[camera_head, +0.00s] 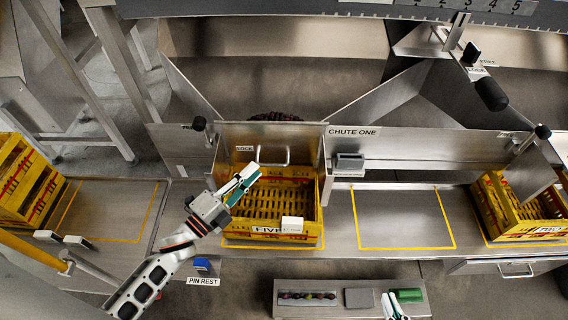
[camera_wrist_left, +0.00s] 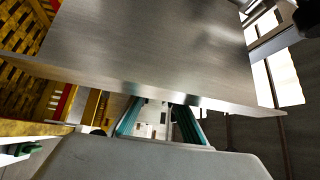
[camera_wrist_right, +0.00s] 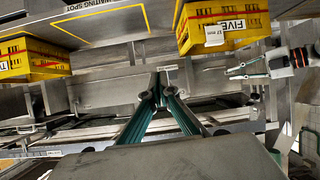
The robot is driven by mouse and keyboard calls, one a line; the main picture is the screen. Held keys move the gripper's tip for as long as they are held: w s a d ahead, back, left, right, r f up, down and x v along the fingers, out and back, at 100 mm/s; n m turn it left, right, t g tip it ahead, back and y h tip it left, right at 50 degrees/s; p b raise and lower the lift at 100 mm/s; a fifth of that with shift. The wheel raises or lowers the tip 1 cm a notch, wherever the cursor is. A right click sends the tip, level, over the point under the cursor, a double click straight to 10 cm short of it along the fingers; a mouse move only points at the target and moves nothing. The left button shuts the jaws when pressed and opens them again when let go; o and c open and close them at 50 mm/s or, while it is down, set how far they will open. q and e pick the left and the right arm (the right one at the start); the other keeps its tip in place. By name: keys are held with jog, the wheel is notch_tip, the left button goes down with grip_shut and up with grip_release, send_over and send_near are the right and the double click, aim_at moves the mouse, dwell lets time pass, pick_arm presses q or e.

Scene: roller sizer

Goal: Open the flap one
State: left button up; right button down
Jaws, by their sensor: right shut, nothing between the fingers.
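My left gripper (camera_head: 247,178) is over the crate's left part, in front of the plate. In the left wrist view its teal fingers (camera_wrist_left: 160,118) are apart, and a broad metal plate (camera_wrist_left: 150,50) crosses in front of their tips; I cannot tell whether they touch it. My right gripper (camera_head: 404,299) is low at the front. Its fingertips (camera_wrist_right: 157,92) meet, with nothing between them.
The yellow crate FIVE (camera_head: 314,205) sits below the chute with a white block on its front rim. More yellow crates (camera_head: 20,180) stand at left and right (camera_head: 495,215). A yellow-outlined empty spot (camera_head: 400,220) is right of the middle crate. A tray of small items (camera_head: 307,296) is in front.

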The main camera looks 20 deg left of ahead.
pick_arm(q)
jog(key=m+b, duration=0.1)
jog(key=m, duration=0.1)
send_near(275, 165)
jog(key=w, duration=0.2)
jog(key=shift+m+g+h, duration=0.3)
jog(key=shift+m+h, duration=0.5)
jog(key=shift+b+x, duration=0.7)
jog(key=shift+x, duration=3.6)
jog(key=shift+a+f, duration=0.1)
jog(key=shift+f, duration=0.1)
grip_shut()
